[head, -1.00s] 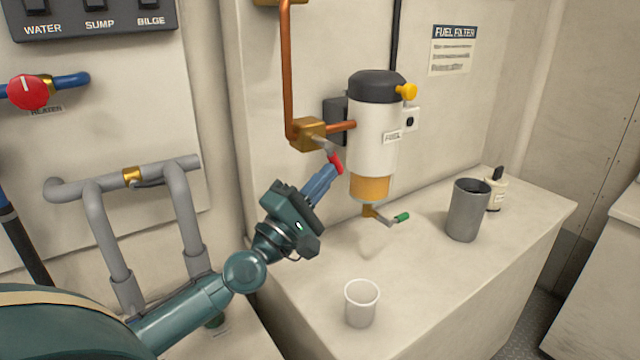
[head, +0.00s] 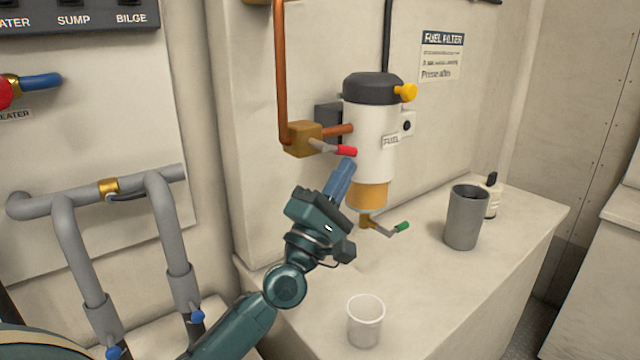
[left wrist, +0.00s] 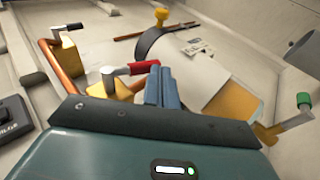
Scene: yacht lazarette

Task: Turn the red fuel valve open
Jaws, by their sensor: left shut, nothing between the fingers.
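The red-tipped fuel valve lever (head: 344,151) sits on a brass valve block (head: 301,139) in the copper line, left of the white fuel filter (head: 371,130). The lever points right, tilted slightly down, nearly along the short copper pipe. My left gripper (head: 346,166) is shut and empty, its blue fingers just under the red tip. In the left wrist view, the red tip (left wrist: 143,67) lies right beside the fingertips (left wrist: 156,72); they look in contact, but I cannot be sure. My right gripper is not in view.
A green-tipped drain lever (head: 400,228) hangs below the filter bowl. A white cup (head: 365,322), a grey tumbler (head: 464,220) and a small bottle (head: 493,198) stand on the counter. Grey pipes (head: 75,235) run at the left. A yellow knob (head: 406,92) sticks out from the filter top.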

